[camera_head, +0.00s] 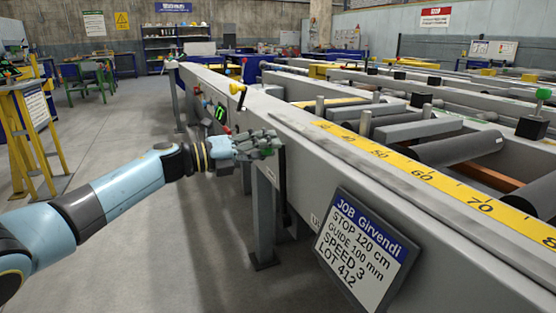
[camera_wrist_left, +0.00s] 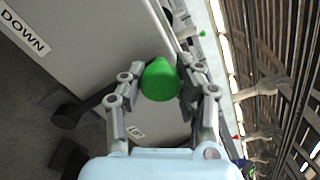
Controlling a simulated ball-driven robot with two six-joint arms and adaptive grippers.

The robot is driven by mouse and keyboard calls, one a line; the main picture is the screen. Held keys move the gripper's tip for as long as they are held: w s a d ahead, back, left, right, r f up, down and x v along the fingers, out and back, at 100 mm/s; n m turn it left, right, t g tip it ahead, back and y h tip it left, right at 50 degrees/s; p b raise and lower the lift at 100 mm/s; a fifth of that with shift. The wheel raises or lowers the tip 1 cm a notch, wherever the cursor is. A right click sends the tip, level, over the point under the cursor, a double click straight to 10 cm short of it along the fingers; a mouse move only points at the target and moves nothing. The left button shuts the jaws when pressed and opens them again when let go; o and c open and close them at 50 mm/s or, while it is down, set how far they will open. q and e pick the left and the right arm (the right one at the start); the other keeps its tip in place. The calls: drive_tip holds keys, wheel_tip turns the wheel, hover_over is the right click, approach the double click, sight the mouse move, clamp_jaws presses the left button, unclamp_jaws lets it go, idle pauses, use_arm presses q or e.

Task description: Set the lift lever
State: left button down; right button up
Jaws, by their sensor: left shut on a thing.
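The lift lever's green knob (camera_wrist_left: 160,80) sits between the fingers of my left gripper in the left wrist view. My left gripper (camera_head: 265,146) is shut on the knob at the side face of the runout table (camera_head: 310,150). In the head view the fingers mostly cover the knob. A dark upright bar (camera_head: 282,178) shows on the table's side just beside the gripper. A "DOWN" label (camera_wrist_left: 24,28) is on the grey panel in the wrist view. My right gripper is not in view.
A job card (camera_head: 361,247) reading stop 120 cm, guide 100 mm, speed 3 hangs on the table's near side. A yellow crank handle (camera_head: 237,89) and a green display (camera_head: 221,114) sit farther along. Open floor (camera_head: 130,130) lies left of the table.

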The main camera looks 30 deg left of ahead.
use_arm(q)
drive_tip(key=w+a+f+n+b, duration=0.3)
drive_tip(key=w+a+n+b, duration=0.3)
drive_tip(key=a, duration=0.2)
drive_tip(key=shift+f, duration=0.35)
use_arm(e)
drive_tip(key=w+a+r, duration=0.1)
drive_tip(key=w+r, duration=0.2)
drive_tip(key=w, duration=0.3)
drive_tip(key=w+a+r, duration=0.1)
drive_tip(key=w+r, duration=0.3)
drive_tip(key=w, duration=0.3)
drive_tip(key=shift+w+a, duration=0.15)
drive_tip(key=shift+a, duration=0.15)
use_arm(q)
drive_tip(key=c, duration=0.9)
unclamp_jaws()
drive_tip(key=shift+o, duration=0.2)
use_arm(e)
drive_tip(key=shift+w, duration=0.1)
use_arm(q)
drive_tip(key=v, duration=1.2)
